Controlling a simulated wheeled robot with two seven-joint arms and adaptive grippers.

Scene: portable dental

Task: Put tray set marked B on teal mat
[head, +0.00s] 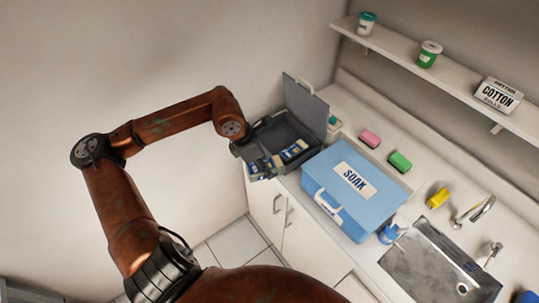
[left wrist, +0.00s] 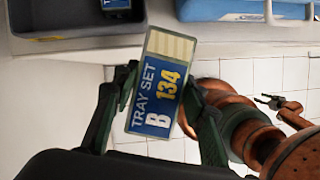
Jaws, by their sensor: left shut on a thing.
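The blue tray set marked B, number 134, with a cream striped end, is between the two fingers of my left gripper (left wrist: 160,108) in the left wrist view; the packet's label (left wrist: 157,92) faces the camera. In the head view my left gripper (head: 264,167) is small, at the near edge of the open grey case (head: 268,134). Other blue-labelled packets (head: 295,150) lie in that case. I see no teal mat in either view. A small dark gripper on a copper arm, apparently my right gripper (left wrist: 277,102), shows at the right of the left wrist view; its opening is unclear.
A blue SOAK box (head: 345,190) stands on the counter right of the case. A metal sink (head: 425,270) is at the lower right. A shelf (head: 455,85) runs above.

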